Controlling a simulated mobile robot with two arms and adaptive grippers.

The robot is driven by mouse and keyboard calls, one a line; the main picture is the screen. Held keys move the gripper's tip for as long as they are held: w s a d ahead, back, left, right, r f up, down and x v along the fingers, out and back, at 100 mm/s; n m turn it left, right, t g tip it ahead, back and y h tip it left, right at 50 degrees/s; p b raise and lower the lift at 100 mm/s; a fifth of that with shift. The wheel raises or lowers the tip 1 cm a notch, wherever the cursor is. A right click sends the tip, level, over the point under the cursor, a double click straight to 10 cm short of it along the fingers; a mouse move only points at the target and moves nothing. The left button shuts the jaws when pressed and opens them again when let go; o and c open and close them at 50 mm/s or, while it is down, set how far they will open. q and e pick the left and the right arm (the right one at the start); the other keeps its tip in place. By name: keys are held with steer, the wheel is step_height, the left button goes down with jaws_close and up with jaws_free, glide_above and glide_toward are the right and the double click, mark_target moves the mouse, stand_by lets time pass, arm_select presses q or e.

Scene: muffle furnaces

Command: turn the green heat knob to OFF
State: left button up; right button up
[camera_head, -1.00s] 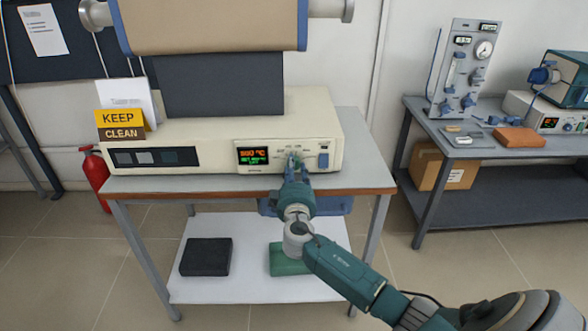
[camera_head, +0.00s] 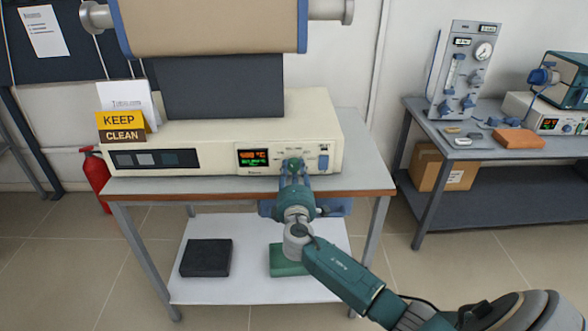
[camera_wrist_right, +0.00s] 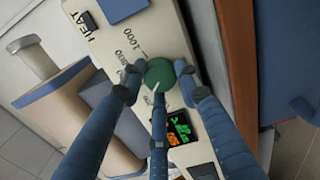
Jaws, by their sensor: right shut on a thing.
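The green heat knob (camera_wrist_right: 159,73) is on the cream control panel (camera_wrist_right: 120,45) of the furnace; it also shows small in the head view (camera_head: 294,164). Numbers, including 1000 and 800, are printed beside the knob. My right gripper (camera_wrist_right: 160,90) is shut on the green knob, with its blue fingers around the rim. In the head view my right gripper (camera_head: 293,176) reaches the panel from below. An OFF mark is not legible. My left gripper is not in view.
A lit display (camera_head: 253,157) is left of the knob and a blue switch (camera_head: 323,162) is right of it. The furnace stands on a table with a brown front edge (camera_head: 240,194). A yellow KEEP CLEAN sign (camera_head: 121,126) stands at left. A second table (camera_head: 480,150) is at right.

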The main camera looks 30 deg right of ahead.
steer(key=n+p, duration=0.1)
steer(key=n, duration=0.4)
steer(key=shift+p, duration=0.4)
steer(key=shift+f+n+p, duration=0.1)
steer(key=shift+n+p, duration=0.25)
steer(key=shift+n, duration=0.75)
steer(key=o, duration=1.1)
steer(key=shift+o, duration=0.2)
steer(key=v, duration=1.2)
steer(key=shift+s, duration=0.1)
